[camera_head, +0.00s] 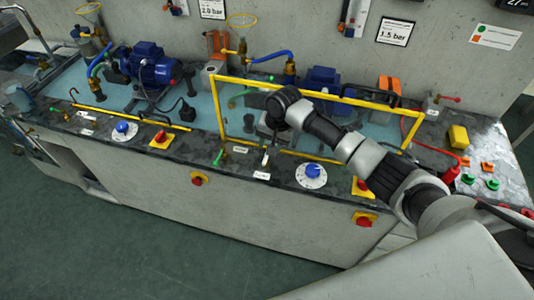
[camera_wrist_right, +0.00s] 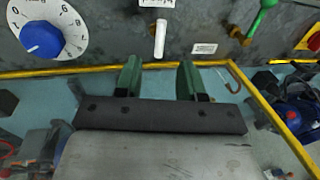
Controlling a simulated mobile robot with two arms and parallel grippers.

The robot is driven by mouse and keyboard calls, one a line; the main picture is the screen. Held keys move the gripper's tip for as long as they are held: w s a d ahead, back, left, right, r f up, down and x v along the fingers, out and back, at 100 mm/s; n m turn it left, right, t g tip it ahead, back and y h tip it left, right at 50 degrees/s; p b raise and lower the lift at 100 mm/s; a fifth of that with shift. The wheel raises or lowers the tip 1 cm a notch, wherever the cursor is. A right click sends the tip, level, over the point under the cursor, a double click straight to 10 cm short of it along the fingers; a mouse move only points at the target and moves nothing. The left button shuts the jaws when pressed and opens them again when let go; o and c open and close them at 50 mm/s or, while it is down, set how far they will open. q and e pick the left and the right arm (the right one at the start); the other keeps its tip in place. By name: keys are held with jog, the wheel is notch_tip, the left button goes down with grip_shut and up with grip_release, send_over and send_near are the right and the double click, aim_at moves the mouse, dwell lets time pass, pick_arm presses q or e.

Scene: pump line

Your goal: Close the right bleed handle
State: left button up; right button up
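My right gripper (camera_wrist_right: 159,65) is open and empty. Its two green fingers stand apart in the right wrist view, pointing toward the panel edge. A short pale handle (camera_wrist_right: 160,38) lies just beyond the gap between the fingertips, apart from them. It also shows at the front ledge in the head view (camera_head: 265,159). A green handle (camera_wrist_right: 262,18) is to its right in the wrist view, and left of it in the head view (camera_head: 218,157). The labels are too small to read, so I cannot tell which is the bleed handle. My left gripper is not in view.
A yellow frame (camera_head: 219,106) surrounds the right pump bay, and my right arm reaches over it. A blue dial (camera_head: 313,174) and a red-yellow switch (camera_head: 362,187) sit right of the handles. A blue motor (camera_head: 153,66) stands in the left bay.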

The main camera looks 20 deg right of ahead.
aim_at(266, 157)
jog(key=f, duration=0.4)
jog(key=a+f, duration=0.1)
jog(key=f, duration=0.1)
jog(key=shift+w, duration=0.3)
jog(key=shift+c, duration=0.4)
jog(key=shift+r, duration=0.1)
grip_shut()
